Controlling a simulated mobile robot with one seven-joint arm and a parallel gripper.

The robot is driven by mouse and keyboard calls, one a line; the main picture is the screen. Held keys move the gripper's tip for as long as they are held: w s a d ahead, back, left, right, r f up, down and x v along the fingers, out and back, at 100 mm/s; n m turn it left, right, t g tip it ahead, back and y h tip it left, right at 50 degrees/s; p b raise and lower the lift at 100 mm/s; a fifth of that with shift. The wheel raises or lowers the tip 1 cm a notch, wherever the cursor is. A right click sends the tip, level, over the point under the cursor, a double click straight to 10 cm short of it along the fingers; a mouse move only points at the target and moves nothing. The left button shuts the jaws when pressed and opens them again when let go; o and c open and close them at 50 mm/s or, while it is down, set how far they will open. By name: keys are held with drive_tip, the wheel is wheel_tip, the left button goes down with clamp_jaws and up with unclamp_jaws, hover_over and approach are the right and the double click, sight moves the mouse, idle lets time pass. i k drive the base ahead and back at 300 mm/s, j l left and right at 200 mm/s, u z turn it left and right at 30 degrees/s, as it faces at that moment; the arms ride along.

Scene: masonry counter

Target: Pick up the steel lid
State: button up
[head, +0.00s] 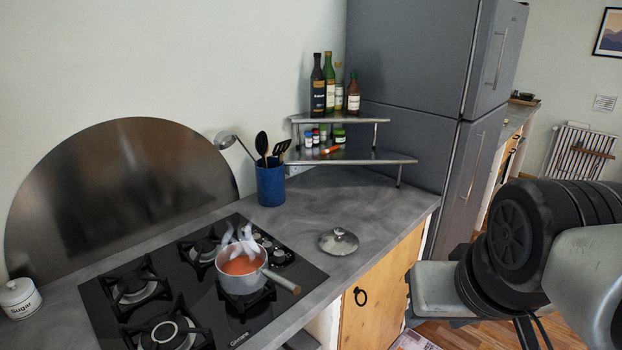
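The steel lid (338,242) lies flat on the grey counter, to the right of the gas hob. It is round and shiny with a small knob on top. Nothing covers it. My arm comes in at the right side of the head view, to the right of the lid and apart from it. My gripper's fingers cannot be made out in this view.
A blue utensil holder (271,184) and a corner shelf (365,157) with bottles stand behind. The counter (367,206) around the lid is clear.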

sight(338, 241)
drive_tip(key=i+l+u, duration=0.1)
drive_tip(key=u, duration=0.3)
drive_tip(key=i+l+u, duration=0.2)
drive_tip(key=u, duration=0.25)
drive_tip(key=i+l+u, duration=0.1)
drive_tip(key=u, duration=0.3)
drive_tip(key=i+l+u, duration=0.1)
drive_tip(key=l, duration=0.3)
drive_tip(key=i+l+u, duration=0.15)
drive_tip(key=l, duration=0.25)
drive_tip(key=l+u, duration=0.1)
drive_tip(key=l, duration=0.3)
drive_tip(key=i+l, duration=0.1)
drive_tip(key=l, duration=0.4)
drive_tip(key=i+l, duration=0.1)
drive_tip(key=l, duration=0.4)
drive_tip(key=i+j+u, duration=0.05)
